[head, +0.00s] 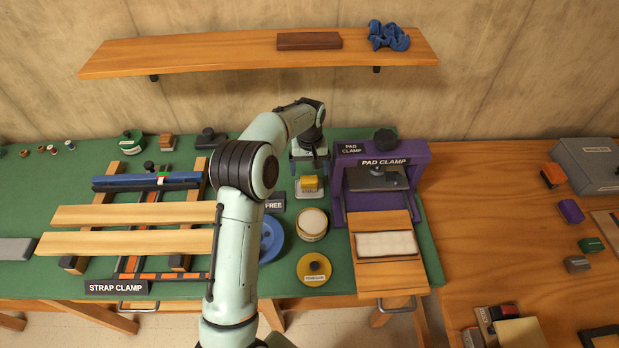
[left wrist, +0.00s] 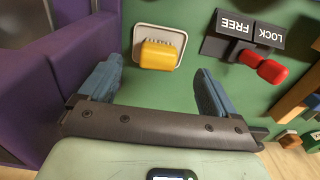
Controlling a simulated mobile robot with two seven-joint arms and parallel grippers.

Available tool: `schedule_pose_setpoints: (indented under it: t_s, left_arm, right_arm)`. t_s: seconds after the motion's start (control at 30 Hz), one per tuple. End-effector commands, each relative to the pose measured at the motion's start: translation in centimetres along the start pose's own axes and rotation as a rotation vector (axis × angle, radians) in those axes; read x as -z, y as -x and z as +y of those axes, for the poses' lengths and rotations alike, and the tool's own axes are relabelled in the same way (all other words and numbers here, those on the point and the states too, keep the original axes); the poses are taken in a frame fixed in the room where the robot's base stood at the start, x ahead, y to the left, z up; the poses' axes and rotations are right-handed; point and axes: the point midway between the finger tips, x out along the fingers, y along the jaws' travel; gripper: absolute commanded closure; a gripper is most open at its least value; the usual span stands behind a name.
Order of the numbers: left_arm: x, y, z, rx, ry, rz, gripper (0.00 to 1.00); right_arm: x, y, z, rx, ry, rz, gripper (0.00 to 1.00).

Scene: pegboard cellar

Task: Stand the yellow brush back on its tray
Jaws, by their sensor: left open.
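The yellow brush (head: 310,182) is a small yellow block on its pale, labelled tray (head: 308,195), just in front of my left gripper in the head view. In the left wrist view the brush (left wrist: 158,56) sits over the tray (left wrist: 175,36), between and beyond my fingertips. My left gripper (head: 309,160) is open and empty, its blue fingers (left wrist: 162,68) apart with a gap to the brush. I cannot tell whether the brush's underside rests fully on the tray. My right gripper is not in view.
The purple pad clamp (head: 338,185) stands close on the right. A red-handled lever (left wrist: 262,68) with FREE and LOCK labels is nearby. A round pale-topped tin (head: 313,222), a yellow disc (head: 314,269) and a blue disc (head: 272,238) lie in front. The strap clamp's wooden boards (head: 130,215) are left.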

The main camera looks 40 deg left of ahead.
Motion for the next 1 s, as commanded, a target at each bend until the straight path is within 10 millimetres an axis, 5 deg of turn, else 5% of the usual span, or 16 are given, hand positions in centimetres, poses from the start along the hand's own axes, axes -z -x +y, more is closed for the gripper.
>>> schedule_pose_setpoints:
  t_s: [0.23,1.0]
  left_arm:
    - [0.0,2.8,0.0,0.0,-0.001,0.001,0.09]
    - [0.0,2.9,0.0,0.001,-0.001,0.0,0.09]
  right_arm:
    - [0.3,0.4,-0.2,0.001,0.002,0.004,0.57]
    - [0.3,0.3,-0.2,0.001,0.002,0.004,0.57]
